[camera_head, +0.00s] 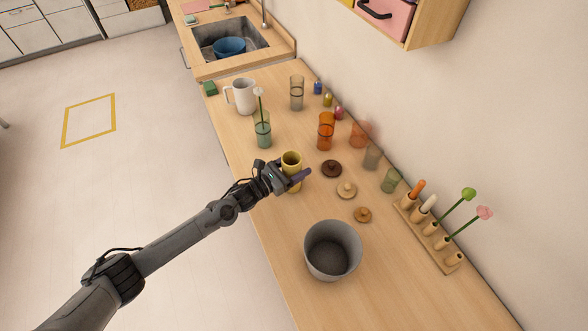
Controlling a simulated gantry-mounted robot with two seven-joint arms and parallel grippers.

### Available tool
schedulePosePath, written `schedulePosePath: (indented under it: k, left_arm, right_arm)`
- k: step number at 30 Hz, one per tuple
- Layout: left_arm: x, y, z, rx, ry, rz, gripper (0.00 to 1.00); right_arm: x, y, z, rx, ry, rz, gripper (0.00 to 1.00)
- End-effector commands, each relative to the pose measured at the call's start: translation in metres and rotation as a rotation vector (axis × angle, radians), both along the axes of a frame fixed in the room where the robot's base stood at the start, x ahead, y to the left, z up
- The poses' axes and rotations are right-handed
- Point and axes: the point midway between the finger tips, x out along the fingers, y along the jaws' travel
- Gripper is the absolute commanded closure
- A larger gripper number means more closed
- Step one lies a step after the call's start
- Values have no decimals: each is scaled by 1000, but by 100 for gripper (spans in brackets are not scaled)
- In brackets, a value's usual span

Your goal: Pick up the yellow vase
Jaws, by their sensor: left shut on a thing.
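The yellow vase (291,161) stands upright at the middle of the wooden counter, near its left edge. My left gripper (293,177) comes in from the left and is shut on the vase. Its fingers cover part of the vase's lower body. I cannot tell whether the vase's base touches the counter. My right gripper does not show.
A grey pot (332,250) stands in front of the vase. Round lids, including a dark one (331,169), lie to its right. A wooden holder (430,238) stands at right.

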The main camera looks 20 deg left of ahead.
Motion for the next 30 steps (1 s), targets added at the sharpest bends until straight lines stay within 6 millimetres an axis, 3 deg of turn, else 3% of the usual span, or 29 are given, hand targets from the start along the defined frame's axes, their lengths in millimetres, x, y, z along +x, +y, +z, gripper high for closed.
schedulePosePath:
  k: [8, 13, 21, 30]
  left_arm:
    - [1, 0, 19, 0, -6, -1, 78]
    - [0, 0, 47, 0, -8, -2, 78]
    - [-31, -50, 77, -4, -4, -4, 78]
    - [-55, -86, 102, -4, -4, -1, 78]
  right_arm:
    - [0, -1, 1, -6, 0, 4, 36]
    - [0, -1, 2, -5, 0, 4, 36]
    - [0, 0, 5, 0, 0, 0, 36]
    - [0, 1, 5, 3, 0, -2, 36]
